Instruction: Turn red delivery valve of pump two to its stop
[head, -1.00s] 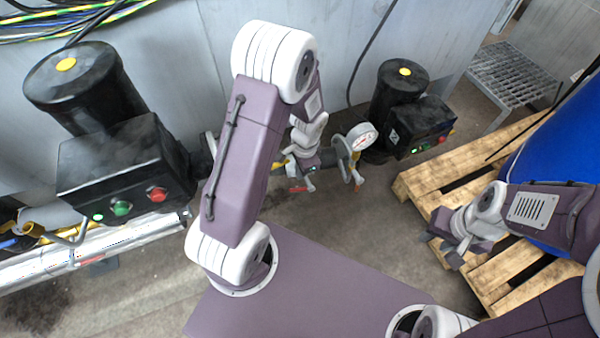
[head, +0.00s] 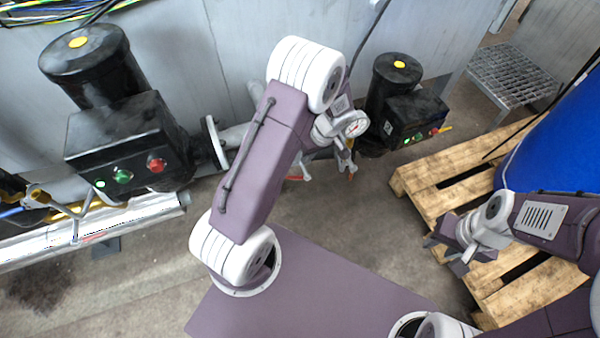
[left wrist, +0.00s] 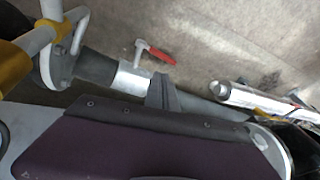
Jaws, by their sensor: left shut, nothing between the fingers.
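The red valve lever (left wrist: 160,54) shows in the left wrist view, on a pale stem beside the pipe. Its red end also shows in the head view (head: 296,178), just right of my left forearm. My left gripper (left wrist: 163,93) is shut and empty in the wrist view. Its fingers overlap the pipe in the picture, with the red lever apart from them; contact with the pipe cannot be told. In the head view my left wrist covers much of the pipework by the right pump (head: 396,85). My right gripper (head: 447,252) is open and empty over the pallet.
Another black pump (head: 90,65) with a button box (head: 128,140) stands at left. A pressure gauge (head: 355,126) is close to my left wrist. A wooden pallet (head: 425,180), a blue drum (head: 560,140) and a metal grate step (head: 512,72) are at right. Floor between is clear.

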